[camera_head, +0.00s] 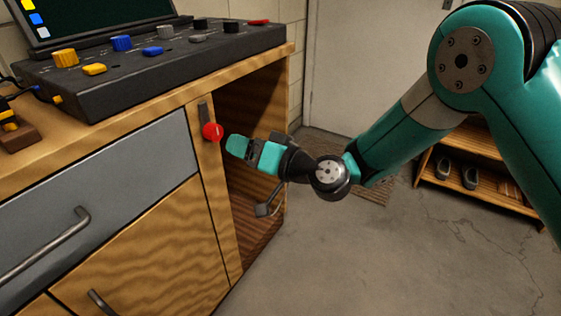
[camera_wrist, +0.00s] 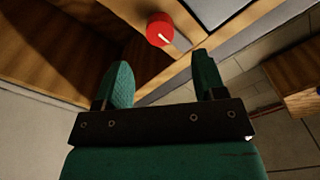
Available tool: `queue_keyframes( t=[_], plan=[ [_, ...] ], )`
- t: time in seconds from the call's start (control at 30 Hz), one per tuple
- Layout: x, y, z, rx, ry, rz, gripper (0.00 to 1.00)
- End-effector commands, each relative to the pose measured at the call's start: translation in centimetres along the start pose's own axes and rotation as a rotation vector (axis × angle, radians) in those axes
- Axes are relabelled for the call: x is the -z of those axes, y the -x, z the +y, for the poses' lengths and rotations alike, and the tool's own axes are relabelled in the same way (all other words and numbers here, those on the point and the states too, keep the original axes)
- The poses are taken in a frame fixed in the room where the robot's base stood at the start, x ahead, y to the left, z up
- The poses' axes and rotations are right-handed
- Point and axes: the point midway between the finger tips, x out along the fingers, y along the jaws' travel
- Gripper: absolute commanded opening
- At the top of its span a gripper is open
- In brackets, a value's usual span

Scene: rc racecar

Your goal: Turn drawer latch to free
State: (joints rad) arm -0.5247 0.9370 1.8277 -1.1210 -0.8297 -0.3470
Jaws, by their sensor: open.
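The drawer latch is a red round knob (camera_head: 212,131) on a dark plate, mounted on the wooden post right of the grey drawer (camera_head: 100,190). In the wrist view the red knob (camera_wrist: 160,29) shows a white pointer line on its face and lies beyond the fingertips, between their lines. My gripper (camera_head: 236,145) is just right of the knob in the head view, apart from it. In the wrist view my gripper (camera_wrist: 162,75) has its two green fingers spread with nothing between them.
A control console (camera_head: 150,62) with coloured knobs stands on the wooden bench top above. The open bay (camera_head: 245,100) lies right of the post. Drawer handles (camera_head: 45,245) stick out at left. A shoe rack (camera_head: 480,170) stands behind my arm. The floor in front is clear.

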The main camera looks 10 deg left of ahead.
Motion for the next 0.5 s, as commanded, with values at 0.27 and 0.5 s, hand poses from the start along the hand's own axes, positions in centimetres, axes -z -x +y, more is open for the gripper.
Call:
queue_keyframes(
  t=[0.27,0.5],
  plan=[
    [-0.2,6.3,0.2,-0.003,-0.005,0.001,0.64],
    [-0.1,8.6,0.0,0.001,0.000,-0.001,0.64]
  ],
)
